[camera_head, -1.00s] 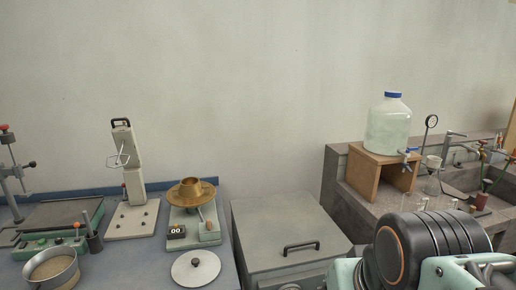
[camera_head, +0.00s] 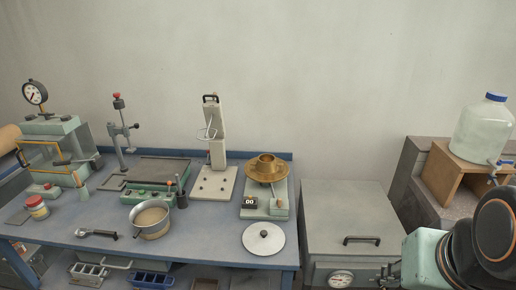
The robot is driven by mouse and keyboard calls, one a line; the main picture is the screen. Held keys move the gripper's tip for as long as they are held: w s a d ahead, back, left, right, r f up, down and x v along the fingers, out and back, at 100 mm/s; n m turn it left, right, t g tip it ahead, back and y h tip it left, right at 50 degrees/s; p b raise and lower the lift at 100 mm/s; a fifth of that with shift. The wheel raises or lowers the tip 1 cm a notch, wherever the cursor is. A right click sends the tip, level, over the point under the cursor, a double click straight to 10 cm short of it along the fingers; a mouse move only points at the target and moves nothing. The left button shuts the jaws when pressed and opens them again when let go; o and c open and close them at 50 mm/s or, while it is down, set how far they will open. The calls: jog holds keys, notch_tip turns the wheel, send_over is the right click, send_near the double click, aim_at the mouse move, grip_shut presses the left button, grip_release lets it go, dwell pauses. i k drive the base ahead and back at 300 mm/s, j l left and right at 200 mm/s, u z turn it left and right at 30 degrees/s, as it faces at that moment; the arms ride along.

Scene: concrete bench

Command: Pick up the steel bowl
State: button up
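A steel bowl (camera_head: 151,221) stands upright on the blue bench (camera_head: 200,257), near its front edge and left of centre. It holds something tan, perhaps sand or powder. Nothing is touching it from my side. Part of my own arm (camera_head: 455,255) shows at the lower right, well to the right of the bowl and beyond the bench.
A round lid (camera_head: 263,239) lies right of the bowl. A scale with a brass pan (camera_head: 265,169) stands behind the lid. A grey chest (camera_head: 345,215) stands right of the bench.

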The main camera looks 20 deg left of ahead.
aim_at(150, 218)
jog(key=u, duration=1.8)
jog(key=i+j+z, duration=0.1)
jog(key=i, duration=0.3)
jog(key=i+j+z, duration=0.1)
jog(key=i, duration=0.25)
jog(key=i+j+z, duration=0.1)
jog(key=i, duration=0.3)
jog(key=k+j, duration=0.1)
jog(key=i+l, duration=0.15)
jog(key=i, duration=0.2)
